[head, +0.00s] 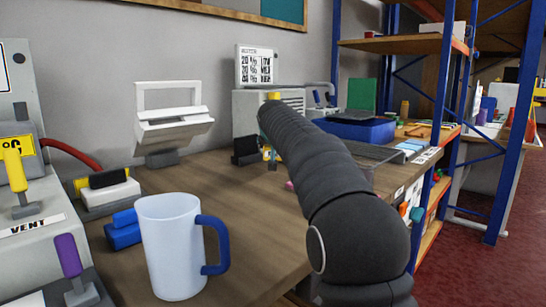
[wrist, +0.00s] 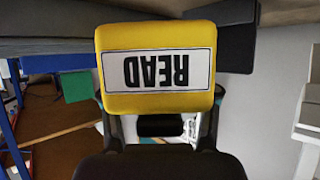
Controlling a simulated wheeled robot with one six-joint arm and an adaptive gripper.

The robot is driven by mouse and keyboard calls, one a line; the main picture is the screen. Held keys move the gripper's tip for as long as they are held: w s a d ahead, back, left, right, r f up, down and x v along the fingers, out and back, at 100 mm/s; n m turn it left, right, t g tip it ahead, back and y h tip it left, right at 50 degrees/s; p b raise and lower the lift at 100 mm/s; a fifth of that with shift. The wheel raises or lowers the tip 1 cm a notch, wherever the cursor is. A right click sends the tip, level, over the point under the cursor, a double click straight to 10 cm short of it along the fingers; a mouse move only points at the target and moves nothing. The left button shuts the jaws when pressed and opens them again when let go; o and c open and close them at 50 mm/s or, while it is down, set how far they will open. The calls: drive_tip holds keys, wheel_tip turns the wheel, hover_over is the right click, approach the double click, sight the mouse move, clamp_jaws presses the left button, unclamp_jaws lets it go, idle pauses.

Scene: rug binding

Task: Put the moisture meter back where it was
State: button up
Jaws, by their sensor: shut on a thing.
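A yellow block-like device with a white label reading READ, upside down in the wrist view (wrist: 157,28), looks like the moisture meter. My gripper (wrist: 160,124) is shut on it, a finger at each side. In the head view my arm hides most of the gripper. A small yellow part (head: 273,96) shows at the arm's far end, and I cannot tell for sure that it is the same device. A black block (head: 245,151) stands on the bench just left of the arm's end. A dark block also shows behind the device in the wrist view (wrist: 236,45).
A white mug with a blue handle (head: 172,246) stands at the bench's front. A white stand (head: 172,125), a grey machine marked VENT (head: 30,240) and a blue bin (head: 357,130) are around. Bare wood (head: 215,180) lies between mug and arm. Blue shelving (head: 513,130) rises at right.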

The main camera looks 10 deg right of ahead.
drive_tip(key=shift+f, duration=1.85)
drive_tip(key=shift+b, duration=0.3)
drive_tip(key=shift+f+b, duration=0.4)
drive_tip(key=shift+f, duration=0.1)
drive_tip(key=shift+f, duration=0.1)
drive_tip(key=o, duration=1.4)
drive_tip(key=shift+o, duration=0.2)
